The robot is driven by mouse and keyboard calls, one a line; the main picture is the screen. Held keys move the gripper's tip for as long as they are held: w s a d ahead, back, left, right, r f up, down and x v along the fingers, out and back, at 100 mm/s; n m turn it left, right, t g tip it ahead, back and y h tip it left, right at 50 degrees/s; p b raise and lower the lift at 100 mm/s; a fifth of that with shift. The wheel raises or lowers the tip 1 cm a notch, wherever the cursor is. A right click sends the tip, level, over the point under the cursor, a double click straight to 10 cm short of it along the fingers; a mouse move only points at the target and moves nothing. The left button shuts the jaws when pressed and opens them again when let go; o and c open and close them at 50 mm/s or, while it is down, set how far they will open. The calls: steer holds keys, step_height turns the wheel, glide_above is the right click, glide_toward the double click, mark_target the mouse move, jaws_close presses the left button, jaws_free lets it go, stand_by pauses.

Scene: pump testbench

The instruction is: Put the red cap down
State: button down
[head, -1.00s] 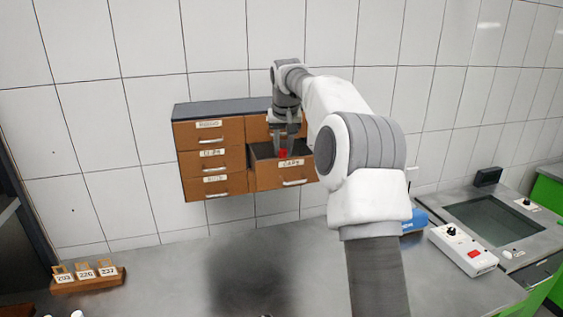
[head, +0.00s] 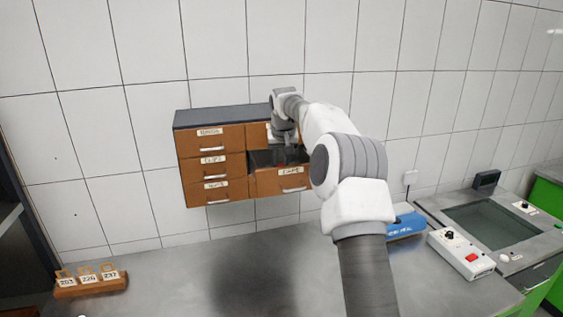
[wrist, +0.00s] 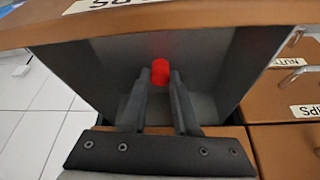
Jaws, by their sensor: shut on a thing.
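The red cap (wrist: 160,71) sits between the fingertips of my gripper (wrist: 159,78) in the wrist view. My gripper is shut on it, inside the grey interior of the open drawer (wrist: 92,80). In the head view my gripper (head: 287,157) reaches down into the same open drawer (head: 268,184), at the right of the brown cabinet (head: 212,116). The cap is hidden there. I cannot tell whether the cap touches the drawer's floor.
Closed, labelled drawers (head: 215,165) fill the cabinet's left column. Below is a grey bench (head: 200,265). A stand with number tags (head: 90,285) is at the left. A blue object (head: 405,226) and a white control box (head: 461,253) stand at the right.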

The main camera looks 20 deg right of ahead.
steer(key=shift+f, duration=0.1)
steer(key=shift+f, duration=0.15)
steer(key=c, duration=0.7)
jaws_free()
